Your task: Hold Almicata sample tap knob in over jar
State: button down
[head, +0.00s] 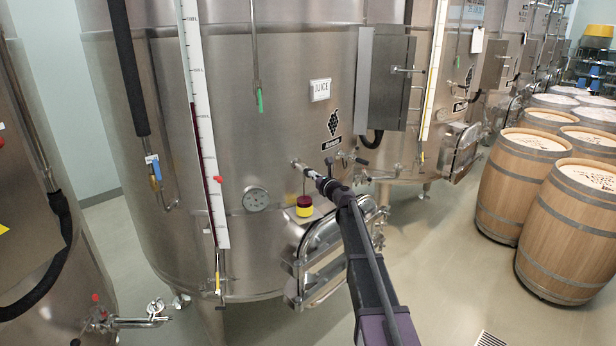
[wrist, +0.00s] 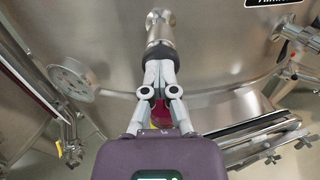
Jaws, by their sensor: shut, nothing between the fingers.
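The sample tap (head: 297,165) sticks out from the front of the big steel vat. In the wrist view its steel body and round knob (wrist: 160,28) are straight ahead of my fingertips. My gripper (head: 321,178) is shut and empty, with its dark fingertips (wrist: 159,52) at the front of the knob. I cannot tell whether they touch or press it. The jar (head: 304,206), yellow and dark red, stands on a small shelf below the tap.
A hatch with a steel frame (head: 325,262) is just below and right of the shelf. A round dial (head: 255,199) is left of the jar. A level gauge (head: 205,130) runs down the vat. Wooden barrels (head: 568,225) stand at right, with open floor before them.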

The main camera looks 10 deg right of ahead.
jog(key=shift+w+a, duration=0.15)
jog(key=shift+w, duration=0.1)
jog(key=shift+s, duration=0.15)
jog(key=v, duration=1.4)
jog(key=shift+s, duration=0.15)
jog(key=shift+f, duration=0.1)
